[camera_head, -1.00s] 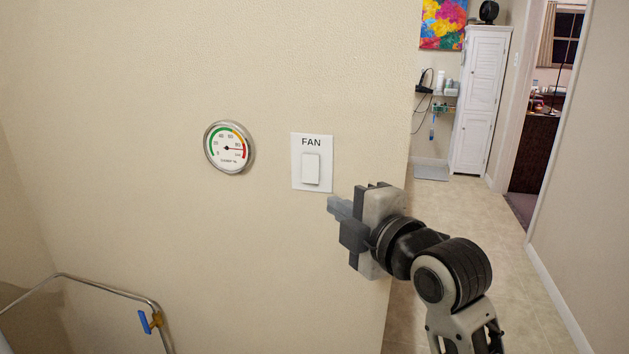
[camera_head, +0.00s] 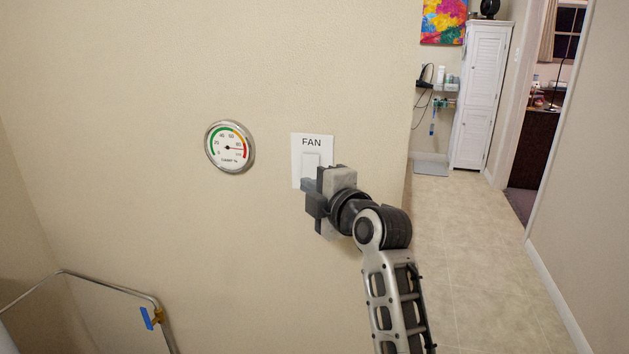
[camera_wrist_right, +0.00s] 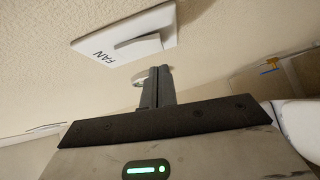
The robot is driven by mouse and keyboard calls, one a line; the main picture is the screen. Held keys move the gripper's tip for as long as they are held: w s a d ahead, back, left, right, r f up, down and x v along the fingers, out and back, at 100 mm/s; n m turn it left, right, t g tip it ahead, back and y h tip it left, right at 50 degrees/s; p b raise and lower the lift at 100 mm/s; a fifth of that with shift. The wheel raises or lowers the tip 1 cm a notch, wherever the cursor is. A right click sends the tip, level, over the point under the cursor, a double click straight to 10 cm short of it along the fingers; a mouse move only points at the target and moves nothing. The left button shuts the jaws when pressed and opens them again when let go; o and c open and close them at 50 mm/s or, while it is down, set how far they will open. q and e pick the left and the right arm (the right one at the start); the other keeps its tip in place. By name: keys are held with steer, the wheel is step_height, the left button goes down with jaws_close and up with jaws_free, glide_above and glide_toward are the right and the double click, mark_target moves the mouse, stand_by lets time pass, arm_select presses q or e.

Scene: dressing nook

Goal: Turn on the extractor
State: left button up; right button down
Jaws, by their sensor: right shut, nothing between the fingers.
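A white wall switch plate labelled FAN (camera_head: 299,146) is on the beige wall in the head view, with a white rocker switch (camera_head: 311,163) in its middle. My right gripper (camera_head: 307,185) is shut and empty, its fingertips over the lower part of the plate in the head view. The rocker's lower end is partly hidden by the gripper. In the right wrist view the plate (camera_wrist_right: 90,38) and rocker (camera_wrist_right: 138,47) show above the closed fingers (camera_wrist_right: 157,75); whether they touch cannot be told. My left gripper is not in view.
A round damp gauge (camera_head: 230,147) hangs left of the plate, its needle toward the red end. A metal rail (camera_head: 105,284) with a blue clip stands low at left. The wall ends at right, opening onto a tiled passage (camera_head: 465,240) with a white cabinet (camera_head: 481,95).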

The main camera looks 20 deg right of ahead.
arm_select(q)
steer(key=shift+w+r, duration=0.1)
arm_select(e)
steer(key=shift+w+d+f, duration=0.1)
steer(key=shift+w+d, duration=0.5)
steer(key=shift+w, duration=0.25)
